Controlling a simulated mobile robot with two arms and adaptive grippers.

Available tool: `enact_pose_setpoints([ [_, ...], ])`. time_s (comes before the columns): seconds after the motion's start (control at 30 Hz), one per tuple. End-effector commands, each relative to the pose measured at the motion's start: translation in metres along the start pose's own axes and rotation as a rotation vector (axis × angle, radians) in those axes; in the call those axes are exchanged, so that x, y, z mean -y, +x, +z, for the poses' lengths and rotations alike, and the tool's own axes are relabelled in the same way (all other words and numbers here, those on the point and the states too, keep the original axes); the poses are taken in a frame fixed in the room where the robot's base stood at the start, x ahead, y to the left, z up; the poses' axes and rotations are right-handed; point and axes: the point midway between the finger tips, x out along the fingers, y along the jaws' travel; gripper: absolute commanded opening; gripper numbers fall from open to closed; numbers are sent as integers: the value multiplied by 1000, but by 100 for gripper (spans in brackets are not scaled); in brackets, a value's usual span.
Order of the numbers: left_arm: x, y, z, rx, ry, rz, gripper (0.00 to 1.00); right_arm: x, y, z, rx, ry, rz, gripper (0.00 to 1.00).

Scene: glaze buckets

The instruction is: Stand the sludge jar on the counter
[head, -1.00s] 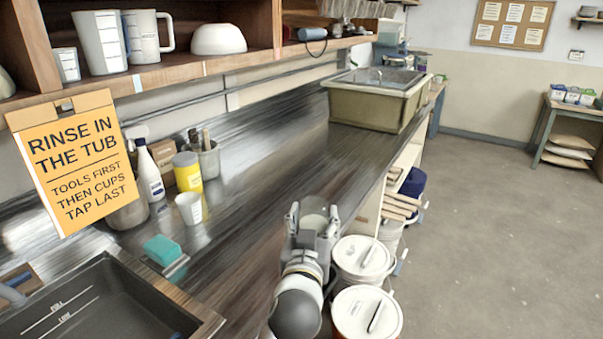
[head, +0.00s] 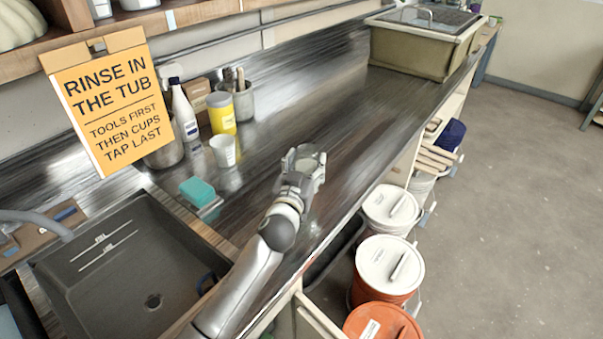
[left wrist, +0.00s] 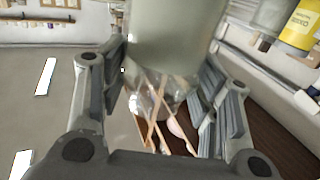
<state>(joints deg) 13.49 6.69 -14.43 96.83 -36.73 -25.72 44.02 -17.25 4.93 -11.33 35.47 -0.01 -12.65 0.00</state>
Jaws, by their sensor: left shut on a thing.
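The sludge jar, a clear vessel with grey-green contents, is between the fingers of my left gripper (head: 300,172). In the left wrist view the jar (left wrist: 175,35) fills the top middle, with the gripper's fingers on both sides of it. In the head view only a little of the jar shows, as the gripper covers most of it. The gripper is shut on the jar over the front part of the dark streaked counter (head: 330,115). I cannot tell whether the jar's base touches the counter. My right gripper is not in view.
A white cup (head: 223,151), yellow jar (head: 221,113), white bottle (head: 184,110) and teal sponge (head: 197,191) stand left of the gripper. A sink (head: 135,255) is front left, a tub (head: 415,50) at the far end. Lidded buckets (head: 390,265) stand below the counter's edge. The counter's middle is clear.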

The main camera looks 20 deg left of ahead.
Motion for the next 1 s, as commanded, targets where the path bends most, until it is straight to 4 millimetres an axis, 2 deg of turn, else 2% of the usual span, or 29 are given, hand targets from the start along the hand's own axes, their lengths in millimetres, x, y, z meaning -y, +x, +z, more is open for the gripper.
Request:
enact_pose_setpoints([
  [0.07, 4, 4, 5, -5, 2, 1, 18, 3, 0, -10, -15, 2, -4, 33],
  [0.17, 7, 6, 9, -5, 1, 1, 18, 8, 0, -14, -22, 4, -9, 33],
  [0.33, 16, 11, 23, -2, 2, 0, 18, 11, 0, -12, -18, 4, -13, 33],
  [0.53, 14, 11, 46, -3, 0, 0, 18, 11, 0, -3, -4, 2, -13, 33],
  [1.0, 14, 11, 53, -5, 1, 2, 18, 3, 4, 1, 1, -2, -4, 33],
])
